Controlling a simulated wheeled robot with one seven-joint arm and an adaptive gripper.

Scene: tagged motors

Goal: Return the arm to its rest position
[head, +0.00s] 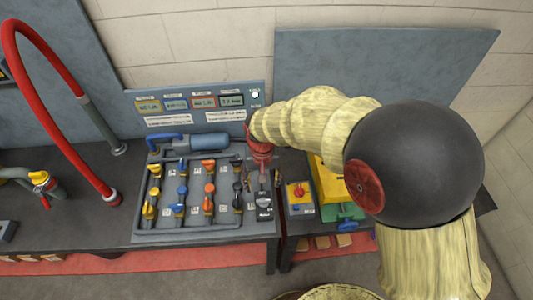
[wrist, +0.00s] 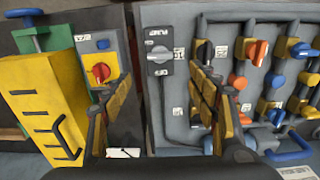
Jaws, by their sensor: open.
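My arm, pale yellow with a large dark joint, reaches from the right of the head view over the workbench (head: 120,230). My gripper (wrist: 162,85) is open and empty in the wrist view, with its two padded fingers spread wide. The same switch box (head: 264,207) is at the right end of the valve board in the head view. I see nothing held.
The valve board (head: 190,232) carries yellow, blue, orange and black handles and a blue cylinder (head: 208,140). A display panel (head: 195,104) stands behind. A red-knobbed box (head: 299,195) and yellow block (wrist: 45,105) lie right of it in the head view. A red hose (head: 55,130) arches left.

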